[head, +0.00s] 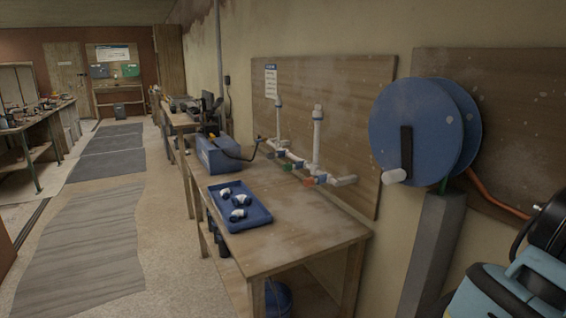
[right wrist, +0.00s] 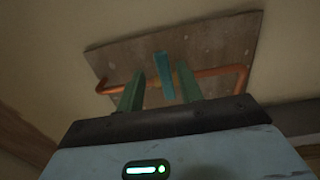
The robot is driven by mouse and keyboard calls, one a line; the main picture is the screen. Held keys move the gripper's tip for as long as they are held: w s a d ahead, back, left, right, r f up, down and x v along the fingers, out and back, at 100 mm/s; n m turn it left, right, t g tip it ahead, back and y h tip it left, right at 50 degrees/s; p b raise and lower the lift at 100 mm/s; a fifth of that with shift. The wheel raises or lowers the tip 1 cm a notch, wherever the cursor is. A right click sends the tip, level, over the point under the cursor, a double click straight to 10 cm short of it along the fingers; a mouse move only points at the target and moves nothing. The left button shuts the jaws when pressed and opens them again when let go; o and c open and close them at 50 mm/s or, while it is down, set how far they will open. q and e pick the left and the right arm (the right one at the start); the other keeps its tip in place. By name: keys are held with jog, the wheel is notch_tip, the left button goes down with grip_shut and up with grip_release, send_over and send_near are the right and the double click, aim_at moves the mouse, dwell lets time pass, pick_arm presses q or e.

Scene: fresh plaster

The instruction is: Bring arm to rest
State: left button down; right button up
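My right gripper (right wrist: 160,68) shows in the right wrist view with its two green fingers apart. The fingers point toward a wooden board (right wrist: 215,50) carrying a copper pipe (right wrist: 215,71). A blue lever (right wrist: 164,82) on the pipe appears in the gap between the fingers. It looks to lie beyond the fingertips, and I cannot tell how far. My left arm and gripper are in neither view.
A blue hose reel (head: 415,130) stands on a grey post (head: 432,250) left of my right arm. A wooden bench (head: 290,235) holds a blue tray (head: 257,216) of white fittings and a blue toolbox (head: 210,158). The floor (head: 170,255) at left is open, with mats.

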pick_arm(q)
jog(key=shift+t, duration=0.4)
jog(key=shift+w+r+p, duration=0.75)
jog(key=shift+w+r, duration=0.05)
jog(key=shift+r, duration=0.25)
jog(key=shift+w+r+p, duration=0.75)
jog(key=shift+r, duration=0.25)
pick_arm(e)
jog(key=shift+w+d+r+n+y, duration=0.2)
jog(key=shift+w+d+n, duration=0.3)
jog(key=shift+n, duration=0.4)
jog(key=shift+w+d+r+n+y, duration=0.1)
jog(key=shift+w+d+r+n, duration=0.3)
jog(key=shift+n, duration=0.5)
jog(key=shift+a+f, duration=0.1)
jog(key=shift+f, duration=0.1)
